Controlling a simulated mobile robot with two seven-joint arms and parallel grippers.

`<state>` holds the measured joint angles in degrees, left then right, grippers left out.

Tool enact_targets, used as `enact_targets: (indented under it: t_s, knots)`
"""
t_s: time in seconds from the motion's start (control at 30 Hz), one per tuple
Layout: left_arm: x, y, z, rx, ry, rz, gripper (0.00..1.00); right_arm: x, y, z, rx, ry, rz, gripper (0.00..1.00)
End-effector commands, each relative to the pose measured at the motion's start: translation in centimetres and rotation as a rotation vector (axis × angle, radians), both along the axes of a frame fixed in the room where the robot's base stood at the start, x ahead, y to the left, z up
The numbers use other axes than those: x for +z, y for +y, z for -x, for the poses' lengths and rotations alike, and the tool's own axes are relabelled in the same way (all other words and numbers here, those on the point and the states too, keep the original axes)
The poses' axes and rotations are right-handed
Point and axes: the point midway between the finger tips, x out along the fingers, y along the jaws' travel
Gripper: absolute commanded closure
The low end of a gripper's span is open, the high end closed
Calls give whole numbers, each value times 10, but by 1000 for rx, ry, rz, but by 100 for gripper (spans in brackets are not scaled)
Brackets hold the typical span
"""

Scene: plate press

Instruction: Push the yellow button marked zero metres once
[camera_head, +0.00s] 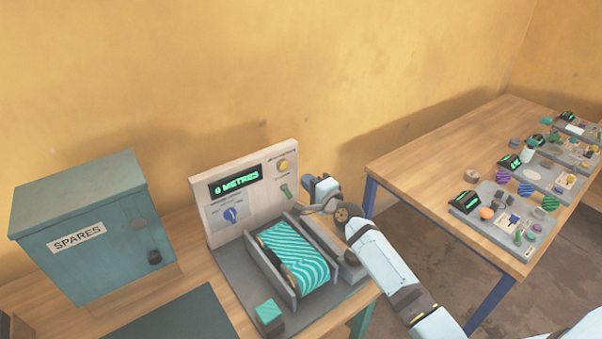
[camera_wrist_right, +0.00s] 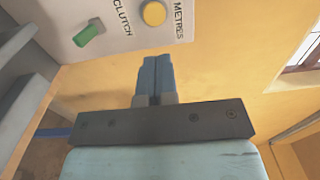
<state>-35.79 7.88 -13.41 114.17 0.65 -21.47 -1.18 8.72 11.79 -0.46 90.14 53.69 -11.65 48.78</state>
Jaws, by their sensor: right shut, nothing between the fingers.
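The yellow button (camera_head: 283,165) sits at the upper right of the white machine panel (camera_head: 213,192), above a green clutch lever (camera_head: 286,191). In the right wrist view the yellow button (camera_wrist_right: 154,13) shows at the top, next to lettering that reads METRES. My left gripper is out of view.
The machine's striped teal roll (camera_head: 293,258) lies between grey rails in front of the panel. A blue knob (camera_head: 231,214) is at the panel's left. A teal SPARES cabinet (camera_head: 115,250) stands to the left. A second table (camera_head: 418,180) with several devices is at the right.

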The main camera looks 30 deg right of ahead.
Motion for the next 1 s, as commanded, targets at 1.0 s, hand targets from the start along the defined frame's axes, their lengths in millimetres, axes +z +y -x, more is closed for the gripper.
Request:
enact_targets:
  t_s: [1.0]
  knots:
    - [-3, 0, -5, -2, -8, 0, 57, -1, -8, 56, 0, 1, 1, 100]
